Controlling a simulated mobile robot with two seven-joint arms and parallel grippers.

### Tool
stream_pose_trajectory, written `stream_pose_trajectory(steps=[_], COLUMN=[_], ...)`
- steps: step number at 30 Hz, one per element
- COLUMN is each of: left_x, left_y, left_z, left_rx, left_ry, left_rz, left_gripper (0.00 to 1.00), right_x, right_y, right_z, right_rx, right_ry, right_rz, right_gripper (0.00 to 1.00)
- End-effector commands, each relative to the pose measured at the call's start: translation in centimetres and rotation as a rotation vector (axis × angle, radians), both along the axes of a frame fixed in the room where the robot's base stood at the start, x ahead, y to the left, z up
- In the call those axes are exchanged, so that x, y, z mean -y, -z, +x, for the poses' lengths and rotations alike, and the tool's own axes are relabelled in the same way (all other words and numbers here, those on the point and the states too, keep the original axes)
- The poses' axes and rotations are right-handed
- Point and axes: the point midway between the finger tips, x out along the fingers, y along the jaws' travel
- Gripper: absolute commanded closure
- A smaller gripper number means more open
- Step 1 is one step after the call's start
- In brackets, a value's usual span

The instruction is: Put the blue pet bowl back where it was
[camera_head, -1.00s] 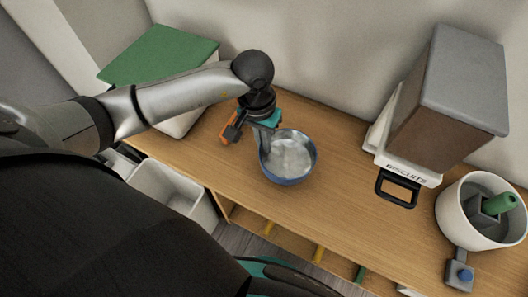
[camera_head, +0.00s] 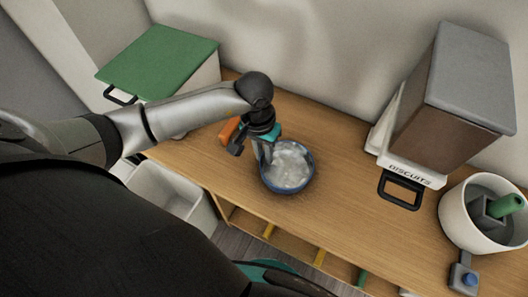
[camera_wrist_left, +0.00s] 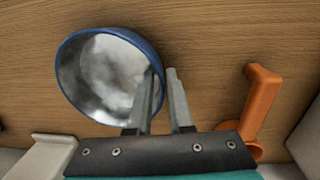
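My left gripper (camera_head: 265,160) points down at the bowl's left rim. In the left wrist view my left gripper (camera_wrist_left: 162,75) has one finger inside the bowl and one outside, close together with the rim between them. Whether the bowl's base touches the wood is hard to tell. My right gripper is not in view.
An orange object (camera_wrist_left: 262,100) lies close beside the left gripper. A green-lidded box (camera_head: 160,60) stands at the back left. A biscuits box (camera_head: 415,172) and a white pot (camera_head: 460,222) stand right. The wood (camera_head: 345,190) right of the bowl is clear.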

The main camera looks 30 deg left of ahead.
Motion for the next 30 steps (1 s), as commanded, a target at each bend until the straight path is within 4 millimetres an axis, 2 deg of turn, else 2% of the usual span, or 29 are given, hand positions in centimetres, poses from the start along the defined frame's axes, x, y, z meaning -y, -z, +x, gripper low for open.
stream_pose_trajectory(steps=[1,3,4,14,17,24,30], left_x=[0.0,0.0,0.0,0.0,-0.2,-0.7,-1.0], left_y=[0.0,0.0,0.0,-0.4,-1.8,-7.1,-10.6], left_z=[0.0,0.0,0.0,0.0,0.2,0.2,0.2], left_rx=[0.0,0.0,0.0,-0.001,0.005,0.005,0.003], left_ry=[0.0,0.0,0.0,-0.001,0.001,0.002,0.0], left_rz=[0.0,0.0,0.0,-0.001,0.001,0.002,0.0], left_gripper=[0.74,0.66,0.66,0.66,0.66,0.66,0.66], right_x=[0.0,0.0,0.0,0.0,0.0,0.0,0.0], right_y=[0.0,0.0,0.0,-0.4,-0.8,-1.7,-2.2], right_z=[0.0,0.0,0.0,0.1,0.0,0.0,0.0], right_rx=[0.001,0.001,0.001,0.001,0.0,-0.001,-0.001], right_ry=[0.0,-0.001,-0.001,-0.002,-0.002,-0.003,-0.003], right_rz=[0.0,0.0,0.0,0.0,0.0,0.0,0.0], right_gripper=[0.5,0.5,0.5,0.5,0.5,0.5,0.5])
